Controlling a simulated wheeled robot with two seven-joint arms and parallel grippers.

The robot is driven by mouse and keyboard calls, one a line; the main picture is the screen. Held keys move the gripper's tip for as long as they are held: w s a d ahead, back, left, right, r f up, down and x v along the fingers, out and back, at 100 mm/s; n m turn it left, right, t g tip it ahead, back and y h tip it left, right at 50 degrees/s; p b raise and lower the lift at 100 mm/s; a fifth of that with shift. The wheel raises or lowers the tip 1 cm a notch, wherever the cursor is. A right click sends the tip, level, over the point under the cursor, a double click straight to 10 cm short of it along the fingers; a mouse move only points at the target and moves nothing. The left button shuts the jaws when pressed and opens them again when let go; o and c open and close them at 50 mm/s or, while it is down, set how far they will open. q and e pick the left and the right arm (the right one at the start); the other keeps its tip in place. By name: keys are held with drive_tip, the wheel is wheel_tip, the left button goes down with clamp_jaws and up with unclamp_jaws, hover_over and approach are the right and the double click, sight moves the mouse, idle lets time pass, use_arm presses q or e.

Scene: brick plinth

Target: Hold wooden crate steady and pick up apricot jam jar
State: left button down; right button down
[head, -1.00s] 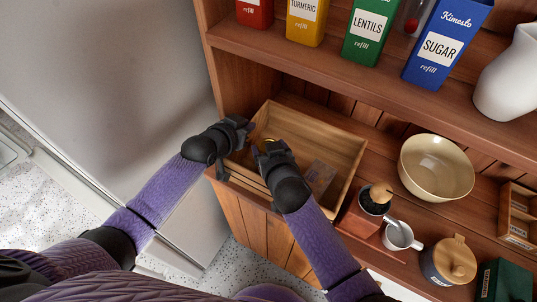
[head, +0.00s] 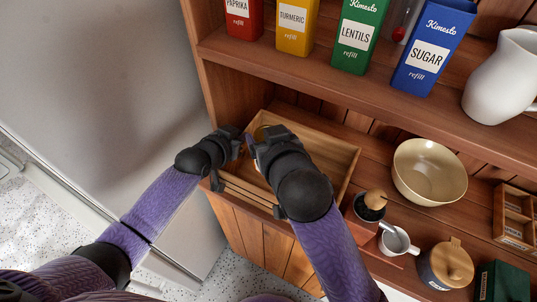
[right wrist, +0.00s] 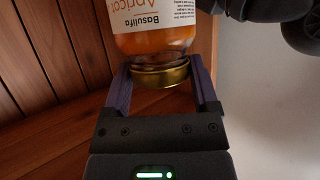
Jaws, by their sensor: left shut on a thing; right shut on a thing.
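The wooden crate (head: 338,150) stands open on the lower shelf in the head view. My left gripper (head: 238,142) is shut on the crate's left end wall. My right gripper (head: 262,137) is over the left part of the crate and shut on the apricot jam jar (head: 259,133), mostly hidden there by the gripper. In the right wrist view the jar (right wrist: 157,42) shows orange contents, a white label and a gold lid. The fingers (right wrist: 160,85) sit on both sides of the lid.
A cream bowl (head: 430,172), a grey mug (head: 397,243) and a lidded canister (head: 446,265) stand right of the crate. Refill boxes, including sugar (head: 432,48), and a white pitcher (head: 503,75) line the upper shelf. A grey panel (head: 110,90) is at the left.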

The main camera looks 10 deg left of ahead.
drive_tip(key=shift+r, duration=1.45)
use_arm(q)
drive_tip(key=c, duration=0.6)
unclamp_jaws()
drive_tip(key=shift+c, duration=0.2)
drive_tip(key=v, duration=1.2)
drive_tip(key=shift+f, duration=0.15)
use_arm(e)
drive_tip(key=shift+f, duration=0.1)
